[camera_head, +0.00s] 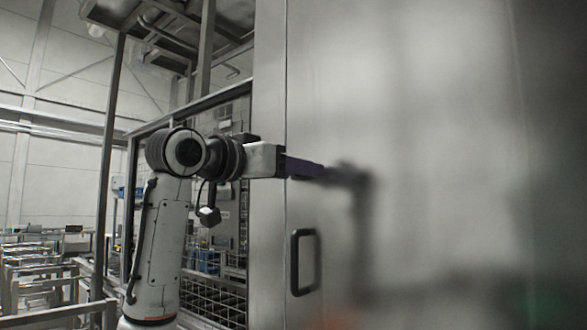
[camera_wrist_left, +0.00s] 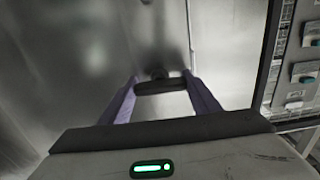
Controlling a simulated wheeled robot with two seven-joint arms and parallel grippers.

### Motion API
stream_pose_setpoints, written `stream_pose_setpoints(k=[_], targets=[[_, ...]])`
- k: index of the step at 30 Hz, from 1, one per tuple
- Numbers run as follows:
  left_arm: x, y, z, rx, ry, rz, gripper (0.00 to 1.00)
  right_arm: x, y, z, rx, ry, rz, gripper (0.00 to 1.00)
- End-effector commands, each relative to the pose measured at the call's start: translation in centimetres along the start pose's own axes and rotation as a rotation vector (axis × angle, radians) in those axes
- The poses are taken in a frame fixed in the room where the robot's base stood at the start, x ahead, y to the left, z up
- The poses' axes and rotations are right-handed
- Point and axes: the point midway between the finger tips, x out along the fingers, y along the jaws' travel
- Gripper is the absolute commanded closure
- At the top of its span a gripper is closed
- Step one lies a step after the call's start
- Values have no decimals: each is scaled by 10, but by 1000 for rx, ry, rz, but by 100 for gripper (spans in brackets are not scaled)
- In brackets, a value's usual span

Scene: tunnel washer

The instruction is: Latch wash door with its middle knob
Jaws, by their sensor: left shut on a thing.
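The wash door (camera_head: 430,120) is a large brushed-steel panel filling the right of the head view; it also fills most of the left wrist view (camera_wrist_left: 80,60). My left gripper (camera_head: 318,170) reaches the door's left part from the left, with its purple fingers at the surface. In the left wrist view my left gripper (camera_wrist_left: 160,84) has one finger at each end of a dark bar-shaped knob (camera_wrist_left: 160,87) and is shut on it. A round dark hub shows behind the bar. In the head view the fingers hide the knob. My right gripper is not in view.
A dark vertical pull handle (camera_head: 305,262) is on the door below my left gripper. Boxes with switches (camera_wrist_left: 305,73) stand at the right of the left wrist view. A wire mesh fence (camera_head: 212,300) and metal racks (camera_head: 40,275) are at the left.

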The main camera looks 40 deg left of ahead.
Motion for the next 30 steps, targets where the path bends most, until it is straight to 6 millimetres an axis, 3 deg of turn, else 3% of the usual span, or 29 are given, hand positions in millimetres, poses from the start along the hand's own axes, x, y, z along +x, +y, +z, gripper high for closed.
stream_pose_setpoints(k=[3, 4, 7, 15, 19, 30], targets=[[0, 0, 0, 4, 1, 0, 66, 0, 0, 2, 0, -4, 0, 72], [0, 0, 0, 4, 1, 0, 39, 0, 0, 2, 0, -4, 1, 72], [0, 0, 0, 2, 1, 0, 25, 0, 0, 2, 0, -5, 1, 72], [-1, 0, 0, 0, 1, 0, 25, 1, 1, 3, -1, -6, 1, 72], [-10, 0, 0, 0, 4, -2, 25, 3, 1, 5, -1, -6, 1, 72], [-79, 0, 1, 1, 5, -2, 25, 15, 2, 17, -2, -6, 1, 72]])
